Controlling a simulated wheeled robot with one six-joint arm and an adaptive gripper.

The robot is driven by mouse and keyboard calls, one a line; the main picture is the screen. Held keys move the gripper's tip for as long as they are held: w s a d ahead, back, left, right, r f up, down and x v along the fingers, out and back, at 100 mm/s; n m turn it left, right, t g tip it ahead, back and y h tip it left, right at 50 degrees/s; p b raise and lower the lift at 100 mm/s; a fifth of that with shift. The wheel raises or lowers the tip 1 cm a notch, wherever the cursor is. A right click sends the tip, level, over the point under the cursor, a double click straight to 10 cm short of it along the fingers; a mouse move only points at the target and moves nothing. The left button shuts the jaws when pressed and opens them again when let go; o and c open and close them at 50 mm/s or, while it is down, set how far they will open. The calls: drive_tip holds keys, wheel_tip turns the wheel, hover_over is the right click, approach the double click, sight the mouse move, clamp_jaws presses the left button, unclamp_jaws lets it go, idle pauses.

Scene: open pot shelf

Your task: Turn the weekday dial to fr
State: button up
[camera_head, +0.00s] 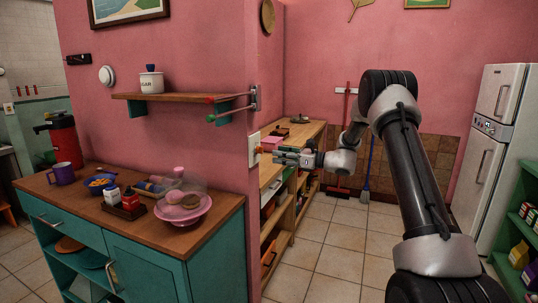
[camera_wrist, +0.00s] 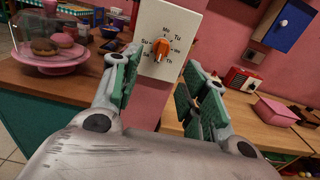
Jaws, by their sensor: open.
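The weekday dial is an orange knob (camera_wrist: 162,45) on a white plate (camera_wrist: 176,19), ringed by small day letters. In the wrist view it sits at the top middle, beyond and between my fingertips. The letters are small; I cannot read "fr" or tell surely where the knob points. In the head view the plate (camera_head: 254,149) is on the end of the pink wall, just left of my gripper (camera_head: 284,157). My gripper also shows in the wrist view (camera_wrist: 156,82), its green-padded fingers spread with nothing between them. It appears apart from the knob.
A wooden counter (camera_head: 128,172) with a pink cake stand under a clear dome (camera_head: 183,204) stands left of the dial. A shelf (camera_head: 185,97) with projecting rods is above. Another counter (camera_head: 305,132) runs behind my gripper. The tiled floor (camera_head: 320,250) is open.

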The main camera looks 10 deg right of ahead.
drive_tip(key=v, duration=0.4)
idle(0.3)
